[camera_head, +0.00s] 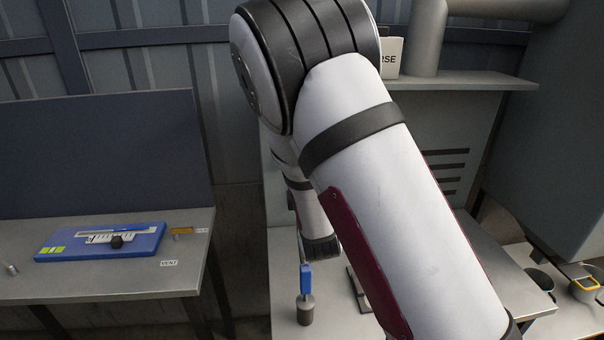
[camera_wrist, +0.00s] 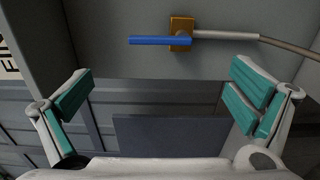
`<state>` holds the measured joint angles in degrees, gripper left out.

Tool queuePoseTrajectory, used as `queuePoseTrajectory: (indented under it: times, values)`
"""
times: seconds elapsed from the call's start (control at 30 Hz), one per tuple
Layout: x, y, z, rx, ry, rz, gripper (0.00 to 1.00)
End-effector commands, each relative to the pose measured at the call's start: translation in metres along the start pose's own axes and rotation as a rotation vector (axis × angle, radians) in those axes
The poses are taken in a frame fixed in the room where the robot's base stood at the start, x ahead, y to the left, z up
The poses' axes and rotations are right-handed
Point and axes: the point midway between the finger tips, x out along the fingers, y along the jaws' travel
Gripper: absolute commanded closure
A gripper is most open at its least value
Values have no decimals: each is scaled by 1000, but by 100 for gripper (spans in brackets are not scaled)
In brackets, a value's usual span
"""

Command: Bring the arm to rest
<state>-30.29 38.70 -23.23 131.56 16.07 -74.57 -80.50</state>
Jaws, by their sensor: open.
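My gripper (camera_wrist: 160,85) shows in the wrist view with its two teal-padded fingers spread wide at left and right. Nothing is between them. Beyond them is a blue handle (camera_wrist: 160,41) on an orange-brown mount (camera_wrist: 181,25), fixed to a grey surface. It appears apart from the fingers. In the head view my white and black arm fills the middle, bent at a high elbow. My gripper is hidden behind it there.
A left bench (camera_head: 110,281) holds a blue tray (camera_head: 75,246). A blue-handled tool (camera_head: 306,285) stands on the middle bench below my arm. A grey shelf (camera_head: 470,84) carries a pipe (camera_head: 427,40). A grey cabinet (camera_head: 560,140) and dark pots (camera_head: 540,280) are at right.

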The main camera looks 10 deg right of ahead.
Motion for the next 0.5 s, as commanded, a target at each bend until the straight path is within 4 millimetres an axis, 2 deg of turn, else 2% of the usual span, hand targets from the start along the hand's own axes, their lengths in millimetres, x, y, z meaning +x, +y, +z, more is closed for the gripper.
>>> queuePoseTrajectory:
  times: [0.13, 0.27, 0.37, 0.5]
  values:
    - [0, 4, 3, 40, -8, -22, 0]
    - [-4, 15, 13, 187, -32, -102, 0]
    - [-12, 27, 21, 354, -56, -197, 0]
    - [-36, 45, 29, 582, -93, -334, 0]
